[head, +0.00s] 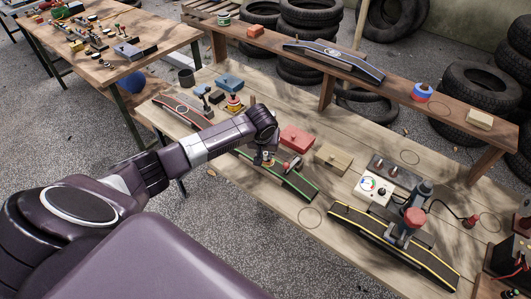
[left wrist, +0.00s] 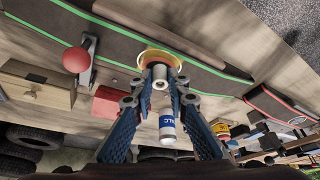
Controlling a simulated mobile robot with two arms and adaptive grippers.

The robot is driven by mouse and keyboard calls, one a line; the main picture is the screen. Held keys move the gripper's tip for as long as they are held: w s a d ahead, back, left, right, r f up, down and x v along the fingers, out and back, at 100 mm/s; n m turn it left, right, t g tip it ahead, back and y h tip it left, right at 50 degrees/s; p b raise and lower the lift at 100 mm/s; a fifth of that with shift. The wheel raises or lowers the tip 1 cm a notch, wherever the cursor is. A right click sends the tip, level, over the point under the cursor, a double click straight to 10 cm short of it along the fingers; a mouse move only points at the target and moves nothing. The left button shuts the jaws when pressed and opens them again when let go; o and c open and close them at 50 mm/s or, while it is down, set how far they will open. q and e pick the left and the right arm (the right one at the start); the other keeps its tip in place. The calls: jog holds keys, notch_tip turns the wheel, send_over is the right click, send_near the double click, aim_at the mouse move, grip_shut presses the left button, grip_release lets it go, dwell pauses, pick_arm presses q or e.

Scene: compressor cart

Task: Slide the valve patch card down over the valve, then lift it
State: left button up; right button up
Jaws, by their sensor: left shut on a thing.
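The green-edged black tyre strip (head: 290,181) lies on the bench; it also crosses the top of the left wrist view (left wrist: 215,82). My left gripper (head: 266,157) is over this strip. In the left wrist view its fingers (left wrist: 161,82) are shut around a small grey metal piece with a pale round end (left wrist: 160,76). A yellow-orange round piece (left wrist: 160,56) shows just beyond the fingertips, against the strip. I cannot tell which part is the patch card, or whether it surrounds the valve. My right gripper is not in view.
A red-knobbed lever (left wrist: 78,58) stands beside the gripper on the strip. A red box (head: 296,138) and a wooden box (head: 333,159) are close behind. A yellow-edged strip (head: 385,243) lies to the right. A white-and-blue cylinder (left wrist: 168,127) shows between the fingers.

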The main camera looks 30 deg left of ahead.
pick_arm(q)
jog(key=shift+f+p, duration=0.2)
jog(key=shift+p, duration=0.1)
dwell(0.6)
jog(key=shift+s+f, duration=0.1)
jog(key=shift+f, duration=0.35)
dwell(1.2)
notch_tip(320, 180, up, 11)
jog(key=p, duration=0.8)
jog(key=shift+f+p, duration=0.15)
jog(key=shift+p, duration=0.2)
dwell(0.6)
jog(key=shift+w, duration=0.2)
